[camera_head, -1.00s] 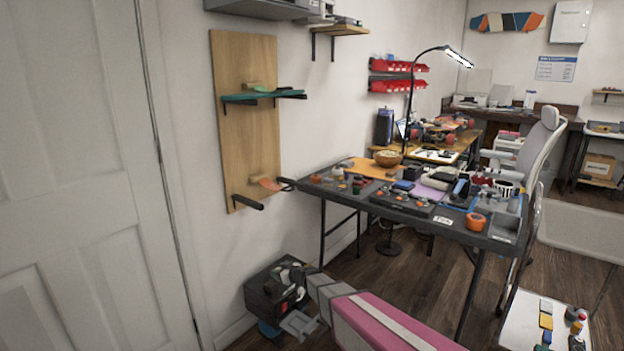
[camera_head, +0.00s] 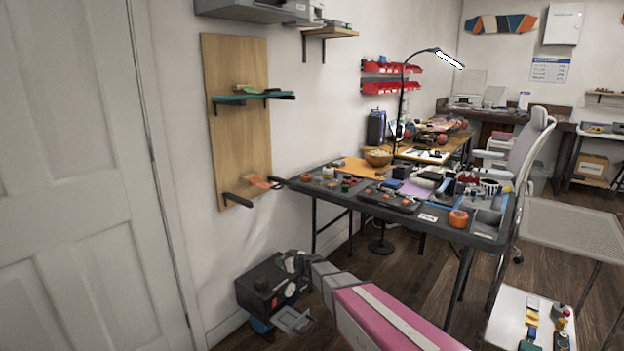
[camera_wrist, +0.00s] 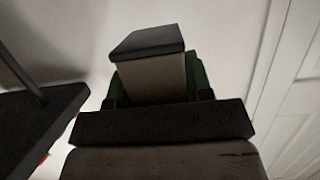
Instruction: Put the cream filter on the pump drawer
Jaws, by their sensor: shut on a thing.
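My gripper (camera_head: 292,262) is at the upper right of a dark boxy machine low by the wall, which looks like the pump (camera_head: 258,288). A grey tray-like part, which looks like the pump drawer (camera_head: 294,320), sticks out at its lower front. In the wrist view, a pale block with a dark cap, which looks like the cream filter (camera_wrist: 152,80), sits at my gripper, which is shut on it. Dark green parts show beside the block. In the head view the filter is too small to tell from the gripper. Whether it touches the pump cannot be told.
A dark workbench (camera_head: 478,236) full of small parts stands right of the pump. A wooden wall panel (camera_head: 238,150) with shelves hangs above it, and a white door (camera_head: 70,200) is at left. A small white table (camera_head: 505,318) is at the lower right. Wood floor shows between.

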